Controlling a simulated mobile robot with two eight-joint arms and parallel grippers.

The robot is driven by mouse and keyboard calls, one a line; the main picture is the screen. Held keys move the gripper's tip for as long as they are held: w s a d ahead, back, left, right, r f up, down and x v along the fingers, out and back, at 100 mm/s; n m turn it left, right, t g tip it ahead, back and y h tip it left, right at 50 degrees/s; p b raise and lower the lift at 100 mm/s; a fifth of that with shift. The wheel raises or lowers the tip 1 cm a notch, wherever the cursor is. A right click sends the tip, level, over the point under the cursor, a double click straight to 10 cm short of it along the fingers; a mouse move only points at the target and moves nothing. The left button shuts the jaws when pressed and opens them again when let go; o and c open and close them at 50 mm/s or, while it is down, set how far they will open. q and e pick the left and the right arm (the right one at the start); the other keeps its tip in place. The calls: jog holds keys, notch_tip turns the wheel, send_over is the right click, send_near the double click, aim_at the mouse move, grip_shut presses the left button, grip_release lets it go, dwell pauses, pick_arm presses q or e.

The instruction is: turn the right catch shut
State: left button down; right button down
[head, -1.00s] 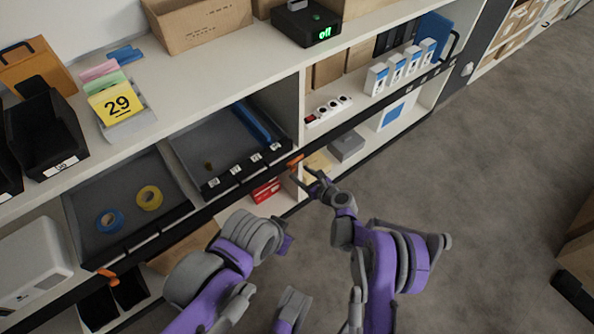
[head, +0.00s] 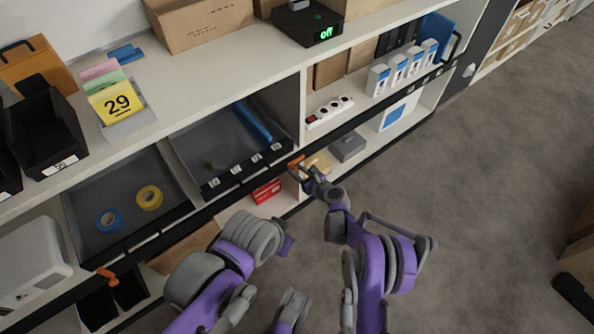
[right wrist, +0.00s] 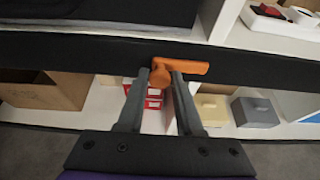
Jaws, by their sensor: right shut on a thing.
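The right catch is a small orange lever on the dark rail below the trays. In the right wrist view the orange catch (right wrist: 181,68) has its arm pointing right, roughly along the rail, and its hub sits between my fingers. In the head view the catch (head: 296,161) is partly hidden by my gripper. My right gripper (head: 304,171) is shut on the catch; its fingers also show in the right wrist view (right wrist: 160,85). My left gripper (head: 287,243) is low in front of the shelf, away from the catch; its jaws are not clear.
The dark rail (right wrist: 85,50) runs across the shelf front. A second orange catch (head: 107,275) is at the left. A grey tray (head: 205,150) lies behind the rail, and red boxes (head: 267,191) stand below.

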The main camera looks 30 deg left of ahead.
dwell(0.3)
jog(key=n+t+b, duration=0.2)
jog(key=n+b, duration=0.1)
jog(key=shift+s+a+f+t+h, duration=0.1)
jog(key=shift+s+f+t+h, duration=0.1)
jog(key=shift+t+h, duration=0.15)
jog(key=n+t+b, duration=0.2)
jog(key=n+b, duration=0.2)
jog(key=shift+s+n+t, duration=0.1)
jog(key=shift+n+t, duration=0.2)
jog(key=shift+t, duration=0.05)
jog(key=shift+s+a+f+n+t+y+p, duration=0.1)
jog(key=shift+n+t+y+p, duration=0.15)
jog(key=shift+n+t+p, duration=0.8)
jog(key=shift+f+n+t+y+p, duration=0.15)
jog(key=shift+n+y+p, duration=0.1)
jog(key=shift+n, duration=1.6)
